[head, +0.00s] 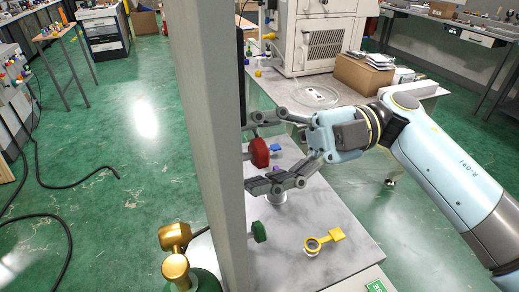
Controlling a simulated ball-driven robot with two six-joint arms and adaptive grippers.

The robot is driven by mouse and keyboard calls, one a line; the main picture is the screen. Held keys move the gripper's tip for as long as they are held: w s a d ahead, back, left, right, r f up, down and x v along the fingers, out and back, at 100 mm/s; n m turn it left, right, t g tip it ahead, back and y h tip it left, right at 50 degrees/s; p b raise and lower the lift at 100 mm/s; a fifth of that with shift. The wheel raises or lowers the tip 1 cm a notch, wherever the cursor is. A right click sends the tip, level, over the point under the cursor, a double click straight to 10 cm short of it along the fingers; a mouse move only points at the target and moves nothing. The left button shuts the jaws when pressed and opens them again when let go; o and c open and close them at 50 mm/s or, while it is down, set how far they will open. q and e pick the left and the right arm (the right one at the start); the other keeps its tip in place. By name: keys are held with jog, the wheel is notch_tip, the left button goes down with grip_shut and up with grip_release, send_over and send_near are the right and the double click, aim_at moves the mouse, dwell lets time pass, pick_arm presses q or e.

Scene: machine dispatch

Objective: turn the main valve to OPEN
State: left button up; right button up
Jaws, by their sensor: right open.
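A red round valve wheel (260,153) stands upright beside the grey post. My right gripper (254,152) is open, one finger above the red wheel and one below it. I cannot tell whether either finger touches it. A green round knob (259,231) sits lower down beside the post. A yellow ring with a tab (325,240) is on the grey marble-look surface. A brass valve (175,252) tops a green cylinder at the lower left. No label shows which is the main valve, and no OPEN mark is readable. My left gripper is out of view.
The tall grey post (212,130) stands close on the left of my right gripper. Behind are a pale machine (320,35) and a cardboard box (362,75). Black hoses lie on the green floor (125,170) at left. A green sign (376,286) is cut off below.

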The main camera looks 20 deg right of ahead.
jog(key=d, duration=1.2)
jog(key=shift+w, duration=0.2)
jog(key=shift+f, duration=0.1)
